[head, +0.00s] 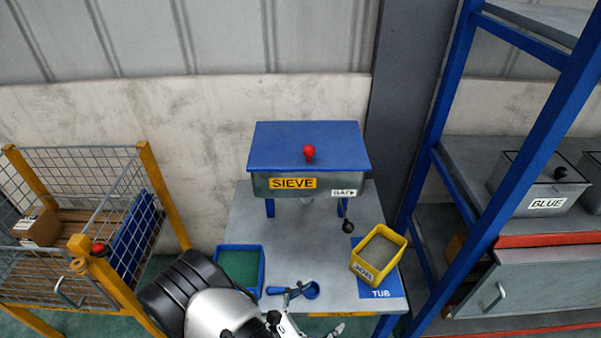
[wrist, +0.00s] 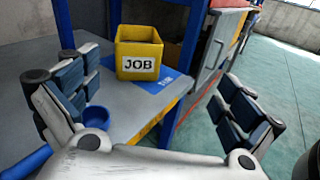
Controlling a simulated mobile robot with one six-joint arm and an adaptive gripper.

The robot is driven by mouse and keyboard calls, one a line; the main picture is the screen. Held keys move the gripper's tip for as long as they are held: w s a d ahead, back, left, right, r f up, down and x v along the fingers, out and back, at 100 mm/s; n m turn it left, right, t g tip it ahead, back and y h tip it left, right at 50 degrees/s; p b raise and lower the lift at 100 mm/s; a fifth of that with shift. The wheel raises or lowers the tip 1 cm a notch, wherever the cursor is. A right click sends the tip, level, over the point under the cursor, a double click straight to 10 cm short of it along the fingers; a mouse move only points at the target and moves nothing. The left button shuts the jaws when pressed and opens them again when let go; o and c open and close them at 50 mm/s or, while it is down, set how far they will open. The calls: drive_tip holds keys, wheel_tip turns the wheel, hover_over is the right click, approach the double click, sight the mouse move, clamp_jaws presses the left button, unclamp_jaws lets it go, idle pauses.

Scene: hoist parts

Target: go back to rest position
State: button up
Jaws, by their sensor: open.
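My gripper is open and empty in the wrist view (wrist: 155,115), its two padded fingers spread wide at left and right. In the head view my arm comes in at the bottom and the gripper (head: 325,333) shows only partly at the bottom edge, in front of the table. The grey table (head: 330,255) carries the blue-lidded sieve (head: 310,150) with a red knob. A yellow job tub (head: 378,254) stands tilted-looking on the blue tub mat (head: 385,293); it also shows upright in the wrist view (wrist: 139,50). A blue scoop (head: 300,291) lies on the table, apart from the tub.
A blue-rimmed tray with a green inside (head: 262,270) sits at the table's left. A mesh cage (head: 120,200) with yellow posts stands at left. Green floor is open beside the table in the wrist view.

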drive_tip(key=s+d+r+m+g+y, duration=0.2)
drive_tip(key=d+r+m+g, duration=0.3)
drive_tip(key=r, duration=0.4)
drive_tip(key=s+d+r+m+g+y, duration=0.2)
drive_tip(key=d+r+m+g, duration=0.1)
drive_tip(key=r+m+g, duration=0.4)
drive_tip(key=s+r+m+t+y, duration=0.3)
drive_tip(key=s+r+m+y, duration=0.2)
drive_tip(key=r+m, duration=0.1)
drive_tip(key=s+r+m+t+y, duration=0.3)
drive_tip(key=s+r+m+y, duration=0.2)
drive_tip(key=r, duration=0.4)
drive_tip(key=shift+d+r+m+t, duration=0.15)
drive_tip(key=shift+d+m+t, duration=0.05)
drive_tip(key=shift+m+t, duration=0.2)
